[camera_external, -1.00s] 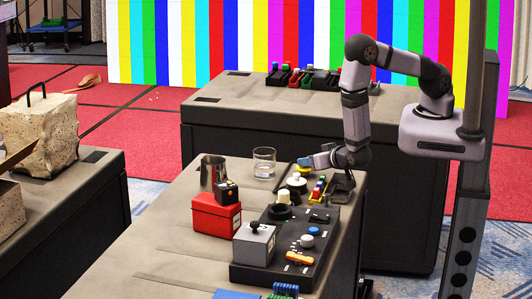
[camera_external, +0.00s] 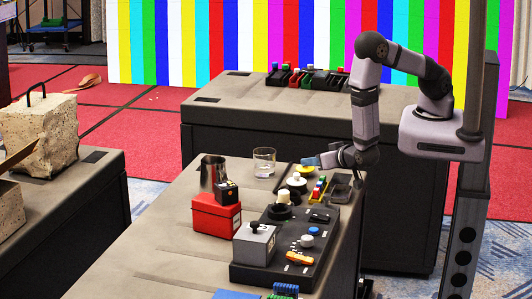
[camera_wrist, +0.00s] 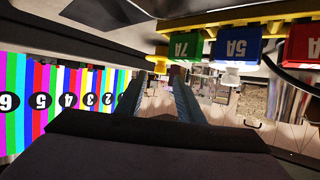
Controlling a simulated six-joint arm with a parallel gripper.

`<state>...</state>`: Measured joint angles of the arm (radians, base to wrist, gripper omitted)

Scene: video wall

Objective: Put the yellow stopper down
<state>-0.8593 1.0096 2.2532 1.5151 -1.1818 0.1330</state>
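The yellow stopper (camera_external: 304,169) appears as a low yellow round piece near the far end of the table, just below my fingertips. My gripper (camera_external: 311,161) reaches in from the right, with blue fingertips just above and beside the stopper. Whether a finger still touches the stopper is hard to tell.
A yellow rack with coloured blocks (camera_external: 319,188) stands close to the gripper. A white-topped round piece (camera_external: 297,181), a glass (camera_external: 263,162), a metal jug (camera_external: 213,172), a red box (camera_external: 216,215) and a black control panel (camera_external: 309,265) share the table.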

